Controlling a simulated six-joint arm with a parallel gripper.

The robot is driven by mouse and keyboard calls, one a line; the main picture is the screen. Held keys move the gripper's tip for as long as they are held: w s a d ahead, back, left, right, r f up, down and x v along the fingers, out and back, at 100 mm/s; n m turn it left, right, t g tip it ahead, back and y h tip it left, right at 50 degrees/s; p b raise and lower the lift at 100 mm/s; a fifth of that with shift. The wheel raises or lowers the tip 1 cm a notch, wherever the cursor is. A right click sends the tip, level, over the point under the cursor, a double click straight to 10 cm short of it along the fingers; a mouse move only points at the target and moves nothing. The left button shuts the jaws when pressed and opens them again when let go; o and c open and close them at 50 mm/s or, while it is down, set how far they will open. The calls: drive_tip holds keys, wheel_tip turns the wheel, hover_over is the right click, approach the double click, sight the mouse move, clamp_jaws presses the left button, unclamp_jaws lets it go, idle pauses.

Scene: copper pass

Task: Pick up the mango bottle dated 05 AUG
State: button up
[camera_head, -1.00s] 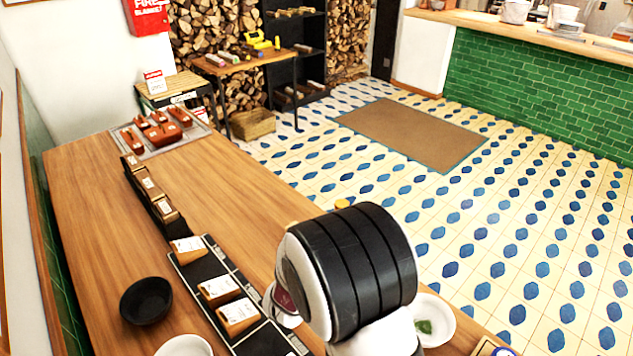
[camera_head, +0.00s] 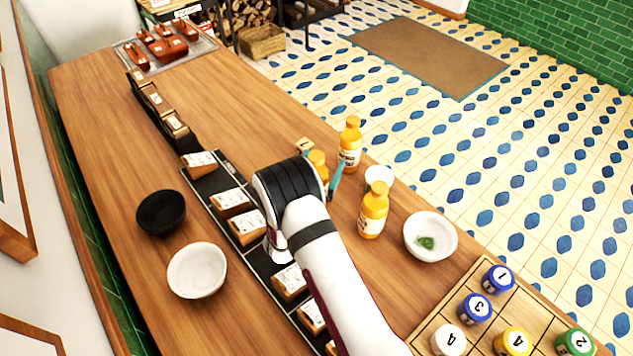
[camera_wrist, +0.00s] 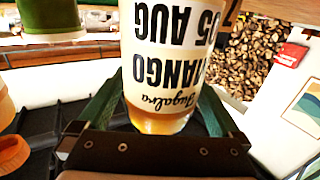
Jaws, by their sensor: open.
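In the wrist view, a bottle (camera_wrist: 160,50) with amber contents and a white label reading "MANGO" and "05 AUG", upside down in the picture, stands just ahead of my gripper (camera_wrist: 158,112). The green fingers are open, one on each side of its lower end; I cannot tell whether they touch it. In the head view, one teal finger of my gripper (camera_head: 335,180) shows among the orange bottles: a rear bottle (camera_head: 350,145), a front bottle (camera_head: 373,210) and one partly hidden behind my wrist (camera_head: 318,162). Their dates are too small to read there.
A white cup (camera_head: 379,175) stands between the rear and front bottles. A white bowl with greens (camera_head: 430,236) is to the right. A crate with several numbered lids (camera_head: 478,275), a black rack of labelled blocks (camera_head: 206,182) and two bowls (camera_head: 160,212) surround my arm.

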clamp_jaws()
idle(0.5)
